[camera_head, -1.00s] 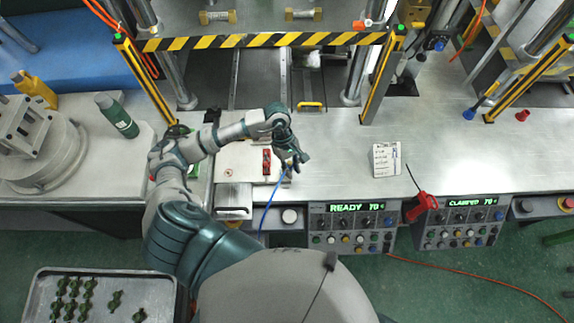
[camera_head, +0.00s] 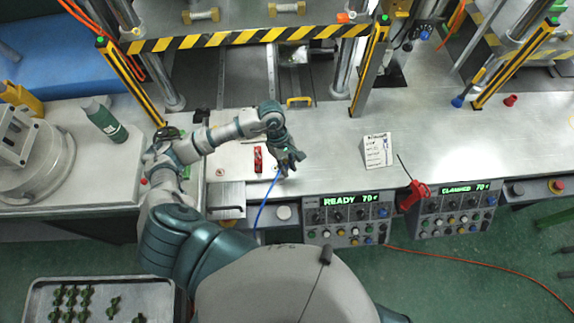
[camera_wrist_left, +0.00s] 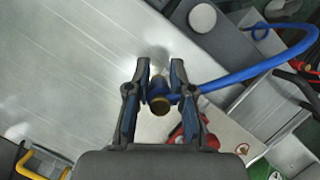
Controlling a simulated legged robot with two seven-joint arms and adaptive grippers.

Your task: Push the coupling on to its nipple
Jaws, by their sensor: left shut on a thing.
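My left gripper (camera_head: 288,163) is over the front of the metal bench, just right of a small red item (camera_head: 258,160). In the left wrist view its fingers (camera_wrist_left: 158,80) are closed around a coupling (camera_wrist_left: 160,105) with a brass-coloured end. A blue hose (camera_wrist_left: 238,74) runs from the coupling to the right. In the head view the blue hose (camera_head: 262,208) hangs from the gripper over the bench edge, and the hand hides the coupling. I cannot make out the nipple for certain in either view. My right gripper is not in view.
A yellow-black striped bar (camera_head: 240,37) and posts frame the press behind. A white card (camera_head: 376,150) stands right of the gripper. Two control panels, READY (camera_head: 348,216) and CLAMPED (camera_head: 455,208), line the front edge. The bench right of the card is largely clear.

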